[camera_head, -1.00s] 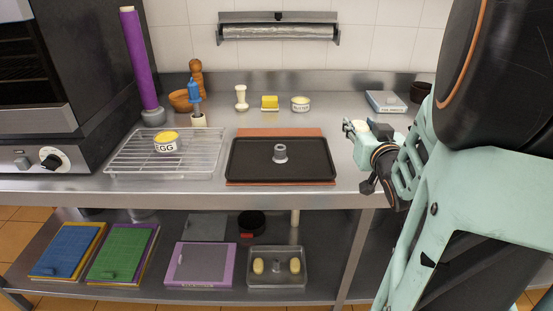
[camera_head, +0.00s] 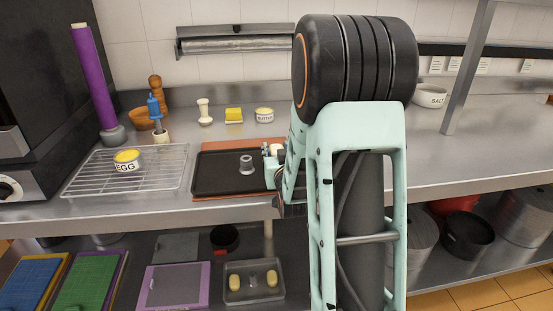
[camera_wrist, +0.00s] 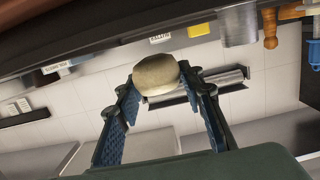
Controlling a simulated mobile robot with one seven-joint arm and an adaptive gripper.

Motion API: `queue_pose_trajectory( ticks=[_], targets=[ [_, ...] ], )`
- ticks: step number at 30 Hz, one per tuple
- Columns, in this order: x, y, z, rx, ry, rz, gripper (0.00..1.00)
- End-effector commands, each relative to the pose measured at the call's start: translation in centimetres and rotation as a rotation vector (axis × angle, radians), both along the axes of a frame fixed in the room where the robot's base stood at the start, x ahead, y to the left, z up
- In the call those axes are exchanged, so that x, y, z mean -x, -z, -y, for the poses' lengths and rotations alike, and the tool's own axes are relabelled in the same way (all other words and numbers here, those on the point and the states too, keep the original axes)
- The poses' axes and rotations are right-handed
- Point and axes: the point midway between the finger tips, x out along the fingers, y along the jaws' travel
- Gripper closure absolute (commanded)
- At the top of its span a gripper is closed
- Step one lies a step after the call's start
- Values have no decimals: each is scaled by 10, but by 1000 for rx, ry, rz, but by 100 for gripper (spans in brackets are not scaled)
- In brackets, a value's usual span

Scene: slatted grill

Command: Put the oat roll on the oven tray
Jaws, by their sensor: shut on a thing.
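The oat roll (camera_wrist: 156,74) is a pale, rounded lump held between the fingertips of my gripper (camera_wrist: 158,88) in the wrist view. In the head view, my gripper (camera_head: 271,160) is at the right end of the dark oven tray (camera_head: 215,186), and a pale bit of the roll (camera_head: 277,149) shows there. My arm hides the tray's right edge, and I cannot tell how high the roll is above it. The tray lies on an orange-brown board (camera_head: 245,143) on the steel counter.
A wire rack (camera_head: 85,172) with an EGG tub (camera_head: 127,161) is left of the tray. A yellow block (camera_head: 233,115) and a butter tub (camera_head: 264,115) stand behind it. A grey tray (camera_head: 233,292) with two yellowish pieces is on the lower shelf. The tray's left part is clear.

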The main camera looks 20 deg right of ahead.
Motion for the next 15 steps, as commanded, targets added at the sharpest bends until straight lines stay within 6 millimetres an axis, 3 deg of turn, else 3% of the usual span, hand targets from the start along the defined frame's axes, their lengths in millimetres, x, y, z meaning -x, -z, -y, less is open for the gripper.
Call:
queue_pose_trajectory(
  ticks=[6,15],
  targets=[
    [1,28,0,0,0,-2,88],
    [1,30,0,1,0,0,88]
  ],
)
